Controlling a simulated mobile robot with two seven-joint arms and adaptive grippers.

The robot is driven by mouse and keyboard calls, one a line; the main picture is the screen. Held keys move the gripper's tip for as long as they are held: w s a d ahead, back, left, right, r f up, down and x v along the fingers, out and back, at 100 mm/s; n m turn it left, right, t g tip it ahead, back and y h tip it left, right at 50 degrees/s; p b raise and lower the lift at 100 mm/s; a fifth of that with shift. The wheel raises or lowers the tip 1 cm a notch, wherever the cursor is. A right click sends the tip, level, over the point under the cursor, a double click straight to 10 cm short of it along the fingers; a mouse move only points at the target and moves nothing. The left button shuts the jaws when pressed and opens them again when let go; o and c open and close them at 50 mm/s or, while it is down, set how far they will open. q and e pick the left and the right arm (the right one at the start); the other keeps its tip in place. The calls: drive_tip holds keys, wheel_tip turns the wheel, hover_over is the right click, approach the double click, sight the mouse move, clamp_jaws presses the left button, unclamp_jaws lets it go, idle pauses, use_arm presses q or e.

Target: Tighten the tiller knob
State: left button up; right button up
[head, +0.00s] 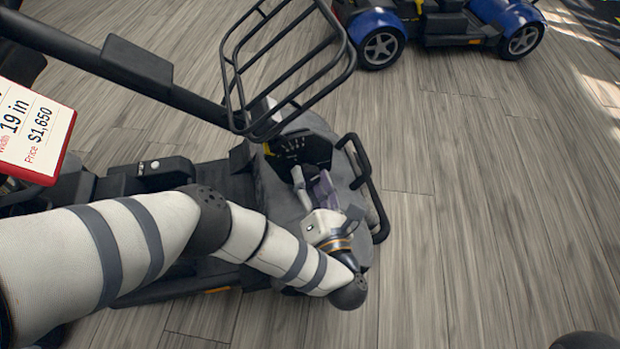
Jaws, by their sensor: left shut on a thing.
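A dark grey scooter stands below me, with its black tiller (190,102) slanting from the upper left down to the front body (275,200). My left gripper (311,172) reaches into the dark recess at the tiller's base. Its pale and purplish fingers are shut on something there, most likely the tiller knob. The knob itself cannot be made out, hidden by the fingers and the recess's shadow. My right gripper is not in view.
A black wire basket (285,60) hangs over the tiller's lower end. A black bumper bar (362,190) curves beside my gripper. A price tag (32,130) is at the left. A blue scooter (450,25) stands at the back. The wood floor at right is clear.

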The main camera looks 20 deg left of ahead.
use_arm(q)
drive_tip(key=m+p, duration=0.1)
drive_tip(key=m, duration=0.5)
drive_tip(key=shift+f, duration=0.15)
drive_tip(key=shift+m, duration=0.4)
drive_tip(key=o, duration=1.2)
drive_tip(key=shift+c, duration=0.2)
